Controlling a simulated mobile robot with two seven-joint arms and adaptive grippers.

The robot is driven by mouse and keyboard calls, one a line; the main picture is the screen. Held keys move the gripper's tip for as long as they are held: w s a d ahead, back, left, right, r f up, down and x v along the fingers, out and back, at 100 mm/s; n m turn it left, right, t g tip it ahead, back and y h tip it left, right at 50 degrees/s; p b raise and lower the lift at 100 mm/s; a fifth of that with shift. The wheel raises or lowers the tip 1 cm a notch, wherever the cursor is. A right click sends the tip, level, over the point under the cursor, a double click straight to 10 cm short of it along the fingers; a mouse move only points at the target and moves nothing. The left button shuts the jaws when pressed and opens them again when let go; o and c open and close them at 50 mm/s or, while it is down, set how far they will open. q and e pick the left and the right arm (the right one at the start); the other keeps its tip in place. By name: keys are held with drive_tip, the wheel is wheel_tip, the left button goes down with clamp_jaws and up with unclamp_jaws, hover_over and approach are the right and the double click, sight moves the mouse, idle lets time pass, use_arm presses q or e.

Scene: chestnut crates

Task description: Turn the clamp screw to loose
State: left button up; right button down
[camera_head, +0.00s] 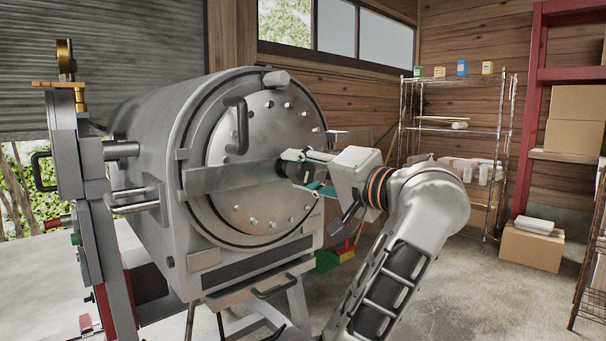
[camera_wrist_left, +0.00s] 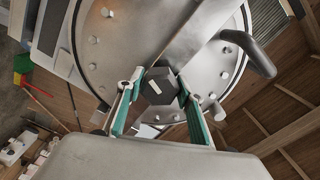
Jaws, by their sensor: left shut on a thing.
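The clamp screw is a dark hexagonal knob (camera_head: 285,171) at the middle of the flat metal bar (camera_head: 232,176) across the round steel door (camera_head: 262,210). In the left wrist view the knob (camera_wrist_left: 159,86) is face-on, with a small pale mark on its end. My left gripper (camera_head: 298,170) reaches it from the right. Its green-lined fingers (camera_wrist_left: 160,80) stand on either side of the knob and are shut on it. Parts of the knob's sides are hidden behind the fingers in the head view. My right gripper is in neither view.
A curved door handle (camera_head: 242,125) sticks out above the bar. A grey shelf (camera_head: 226,290) juts out below the door. A wire rack (camera_head: 461,120) and a cardboard box (camera_head: 531,248) stand at the right. The concrete floor between is mostly clear.

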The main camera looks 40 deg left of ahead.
sight(307, 171)
use_arm(q)
drive_tip(key=shift+n, duration=0.3)
drive_tip(key=o, duration=1.1)
drive_tip(key=shift+d, duration=0.1)
drive_tip(key=d, duration=0.7)
drive_tip(key=shift+s+d, duration=0.15)
drive_tip(key=shift+s, duration=0.15)
